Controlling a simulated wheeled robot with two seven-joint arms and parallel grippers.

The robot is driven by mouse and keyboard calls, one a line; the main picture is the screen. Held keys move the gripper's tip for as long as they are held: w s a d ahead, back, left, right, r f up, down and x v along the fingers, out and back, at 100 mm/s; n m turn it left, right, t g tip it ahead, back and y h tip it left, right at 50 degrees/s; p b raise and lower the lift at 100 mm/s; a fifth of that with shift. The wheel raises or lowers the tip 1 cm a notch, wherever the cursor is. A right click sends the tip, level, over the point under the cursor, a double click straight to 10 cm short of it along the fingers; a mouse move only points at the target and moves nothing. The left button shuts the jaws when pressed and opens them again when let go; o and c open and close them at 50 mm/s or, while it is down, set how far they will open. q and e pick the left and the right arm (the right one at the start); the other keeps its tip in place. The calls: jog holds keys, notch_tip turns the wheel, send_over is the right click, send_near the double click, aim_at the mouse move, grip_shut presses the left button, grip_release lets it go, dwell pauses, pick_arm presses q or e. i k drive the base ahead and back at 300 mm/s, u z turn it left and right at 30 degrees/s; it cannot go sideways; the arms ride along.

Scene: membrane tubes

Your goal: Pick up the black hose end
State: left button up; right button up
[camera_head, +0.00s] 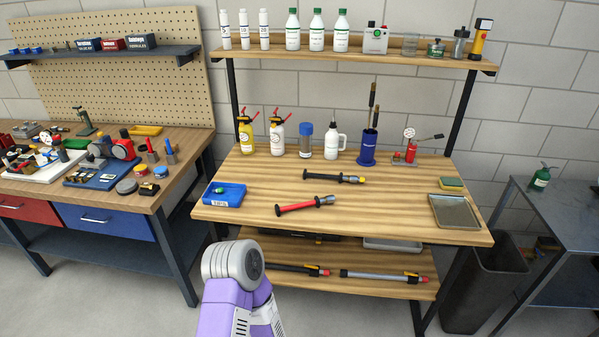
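A black hose-like piece (325,176) with a grey and yellow end lies at the middle of the wooden bench top. In front of it lies a similar piece (303,205) with a red body and black ends. On the shelf under the bench, a black tube (285,267) with a red and yellow tip lies left of a grey tube (370,275) with a red tip. I cannot tell for certain which is the black hose end. Neither gripper is in view; only a purple and grey link of my own arm shows at the bottom.
The bench top (400,200) has a blue tray (224,195) at left and a metal tray (455,212) at right. Spray bottles, a jar, a jug and a blue holder (367,147) stand along its back. A cluttered workbench (165,190) stands left, a dark bin (485,290) right.

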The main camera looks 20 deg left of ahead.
aim_at(342, 178)
jog(key=u, duration=0.65)
jog(key=i, duration=0.9)
jog(key=u, duration=0.25)
